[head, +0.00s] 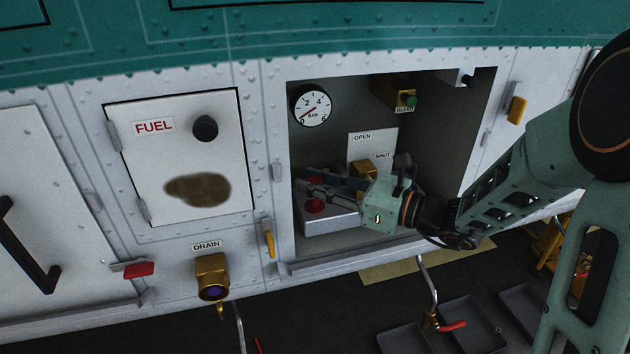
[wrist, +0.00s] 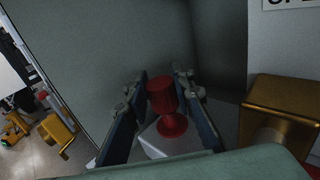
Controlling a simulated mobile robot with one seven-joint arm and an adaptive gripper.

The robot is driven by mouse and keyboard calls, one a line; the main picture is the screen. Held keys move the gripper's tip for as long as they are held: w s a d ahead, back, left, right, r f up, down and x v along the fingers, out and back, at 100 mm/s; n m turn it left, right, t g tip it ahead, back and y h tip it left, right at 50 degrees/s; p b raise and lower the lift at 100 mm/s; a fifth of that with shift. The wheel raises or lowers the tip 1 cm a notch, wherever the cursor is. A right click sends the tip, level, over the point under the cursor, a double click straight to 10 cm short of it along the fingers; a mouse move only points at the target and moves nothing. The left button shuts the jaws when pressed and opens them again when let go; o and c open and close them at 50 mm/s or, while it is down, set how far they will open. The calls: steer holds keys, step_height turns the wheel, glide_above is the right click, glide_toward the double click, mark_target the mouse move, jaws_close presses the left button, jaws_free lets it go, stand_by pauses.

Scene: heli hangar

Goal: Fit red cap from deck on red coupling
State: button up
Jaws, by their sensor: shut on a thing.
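My gripper (head: 308,190) reaches into the open bay from the right, its fingers pointing left. In the wrist view its two blue-grey fingers (wrist: 160,110) are shut on the red cap (wrist: 162,92). The cap also shows as a small red patch between the fingers in the head view (head: 314,181). The red coupling (wrist: 172,126) is directly below the cap, with its round flange on a pale grey block; the flange also shows in the head view (head: 315,207). Cap and coupling look in line, but whether the cap is seated is hidden.
The grey block (head: 327,224) stands on the bay floor. A brass valve block (wrist: 283,100) is close on the right in the wrist view, near the OPEN/SHUT plate (head: 365,143). A gauge (head: 311,105) is on the back wall. Grey trays (head: 475,322) lie on the deck below.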

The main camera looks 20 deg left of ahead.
steer(key=shift+f+b, duration=0.6)
steer(key=shift+f, duration=0.9)
stand_by(2.7)
steer(key=o, duration=0.9)
